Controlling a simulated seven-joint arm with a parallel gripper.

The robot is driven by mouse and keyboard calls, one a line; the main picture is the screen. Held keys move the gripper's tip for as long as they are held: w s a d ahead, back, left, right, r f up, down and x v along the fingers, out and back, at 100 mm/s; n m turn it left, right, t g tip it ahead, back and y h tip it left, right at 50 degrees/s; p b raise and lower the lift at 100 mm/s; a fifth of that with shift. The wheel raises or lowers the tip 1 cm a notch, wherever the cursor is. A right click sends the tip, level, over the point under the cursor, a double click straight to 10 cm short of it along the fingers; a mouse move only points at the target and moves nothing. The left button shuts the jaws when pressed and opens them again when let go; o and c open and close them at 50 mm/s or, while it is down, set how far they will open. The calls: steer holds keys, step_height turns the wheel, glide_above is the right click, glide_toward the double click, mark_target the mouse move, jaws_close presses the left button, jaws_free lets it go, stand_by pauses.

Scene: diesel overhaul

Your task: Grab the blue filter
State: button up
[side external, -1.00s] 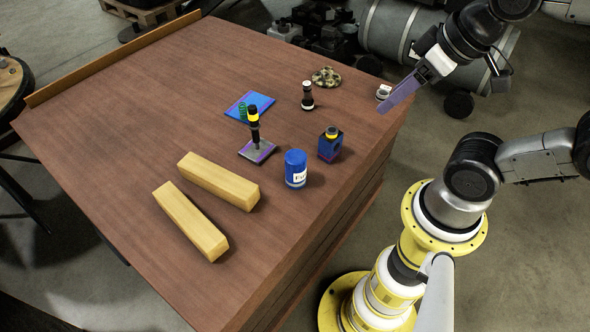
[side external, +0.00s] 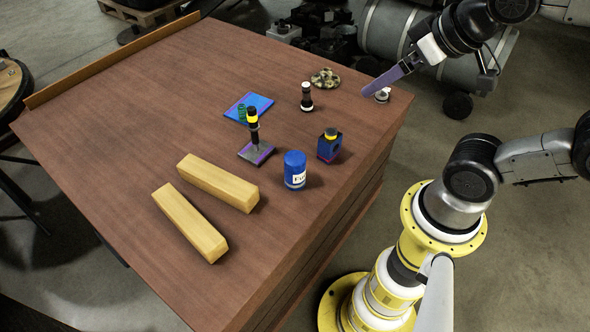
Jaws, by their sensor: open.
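The blue filter (side external: 295,170) is an upright blue cylinder with a white label. It stands near the right-hand edge of the brown table (side external: 130,100). My gripper (side external: 370,92) is above the table's far right corner, well behind and to the right of the filter and apart from it. It is seen edge-on as a flat purple-grey shape. It is open and holds nothing. A small white part (side external: 383,95) sits just beside the fingertips in the picture.
A dark blue block with a yellow-ringed top (side external: 329,145) stands close right of the filter. A tool on a plate (side external: 255,140), a black-and-white part (side external: 306,97), a blue plate (side external: 255,100) and a mottled disc (side external: 325,78) stand behind. Two wooden beams (side external: 217,182) lie left.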

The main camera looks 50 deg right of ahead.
steer(key=w+d+r+t+h, duration=0.2)
steer(key=w+d, duration=0.1)
steer(key=w, duration=0.5)
steer(key=n+g+y, duration=0.5)
steer(key=n, duration=0.1)
glide_above(290, 165)
steer(key=s+d, duration=0.3)
steer(key=d, duration=0.1)
step_height(290, 165, down, 24)
steer(key=shift+d+x, duration=0.15)
steer(key=shift+x, duration=3.1)
steer(key=shift+d+x, duration=0.1)
steer(key=shift+x, duration=3.15)
steer(key=shift+w, duration=0.1)
jaws_close()
